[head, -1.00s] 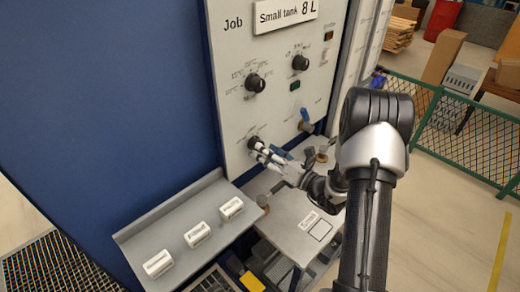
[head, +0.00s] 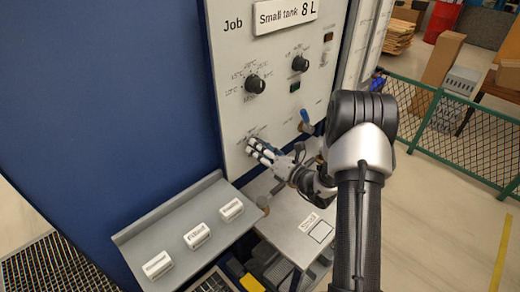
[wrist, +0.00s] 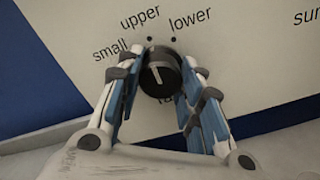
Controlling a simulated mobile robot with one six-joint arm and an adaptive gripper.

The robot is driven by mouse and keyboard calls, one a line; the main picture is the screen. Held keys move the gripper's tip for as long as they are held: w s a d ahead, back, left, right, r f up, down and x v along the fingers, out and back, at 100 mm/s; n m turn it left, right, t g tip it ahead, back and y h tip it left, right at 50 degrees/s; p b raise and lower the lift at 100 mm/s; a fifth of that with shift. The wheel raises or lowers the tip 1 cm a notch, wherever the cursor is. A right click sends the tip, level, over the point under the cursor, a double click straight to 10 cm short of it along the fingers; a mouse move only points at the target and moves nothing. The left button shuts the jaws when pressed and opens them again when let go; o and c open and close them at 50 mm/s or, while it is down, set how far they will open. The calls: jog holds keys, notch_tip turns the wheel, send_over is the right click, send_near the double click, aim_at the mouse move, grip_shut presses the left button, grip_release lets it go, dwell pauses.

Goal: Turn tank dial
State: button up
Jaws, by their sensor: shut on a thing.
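The tank dial (wrist: 160,72) is a round black knob with a short white line on its face, in the upper middle of the wrist view. The printed words "small", "upper" and "lower" and small dots stand around its top. A word below it is mostly hidden by the knob and fingers. My gripper (wrist: 163,80) is shut on the dial, with one blue-and-white finger on each side. In the head view my gripper (head: 258,153) is at the lower part of the white panel (head: 235,110) and its fingers cover the dial.
Two other black knobs (head: 254,84) (head: 300,63) sit higher on the panel, under a "Small tank 8 L" sign (head: 286,13). A blue-handled valve (head: 305,118) is right of the gripper. A grey shelf (head: 150,228) with three white blocks juts out below.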

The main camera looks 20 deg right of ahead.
jog(key=c, duration=0.4)
jog(key=shift+c, duration=0.2)
jog(key=n+b, duration=0.3)
jog(key=shift+f+n, duration=0.15)
jog(key=shift+n, duration=0.25)
jog(key=n+b, duration=0.4)
jog(key=shift+d+n+b, duration=0.1)
jog(key=shift+n+b, duration=0.2)
jog(key=shift+n, duration=0.4)
jog(key=o, duration=1.1)
jog(key=shift+c, duration=0.2)
